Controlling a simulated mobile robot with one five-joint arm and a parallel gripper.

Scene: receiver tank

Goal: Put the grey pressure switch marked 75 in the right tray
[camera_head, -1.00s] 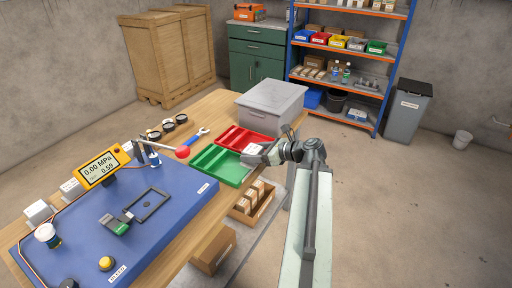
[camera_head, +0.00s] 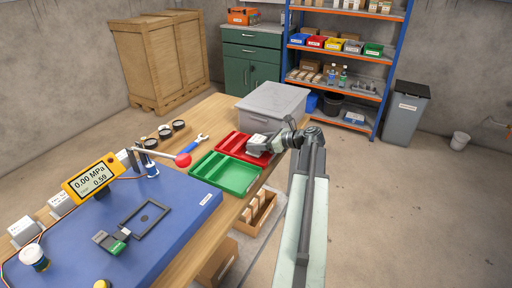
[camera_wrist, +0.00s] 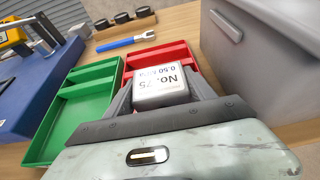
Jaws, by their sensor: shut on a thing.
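My gripper (camera_wrist: 165,95) is shut on the grey pressure switch (camera_wrist: 160,85). Its label reads No. 75 and 0.50 MPa, upside down in the wrist view. The red tray (camera_wrist: 178,52) lies beneath and behind the switch, and the green tray (camera_wrist: 82,105) is to its left. In the head view my gripper (camera_head: 258,143) is over the near right part of the red tray (camera_head: 230,142), with the green tray (camera_head: 228,175) nearer the camera. I cannot tell whether the switch touches the tray floor.
A lidded grey box (camera_head: 272,105) stands close beside the red tray. A wrench (camera_head: 192,143) and several dark round parts (camera_head: 165,131) lie behind the trays. The blue mat (camera_head: 160,235) holds a gauge (camera_head: 92,177) and a red-knobbed lever (camera_head: 183,160).

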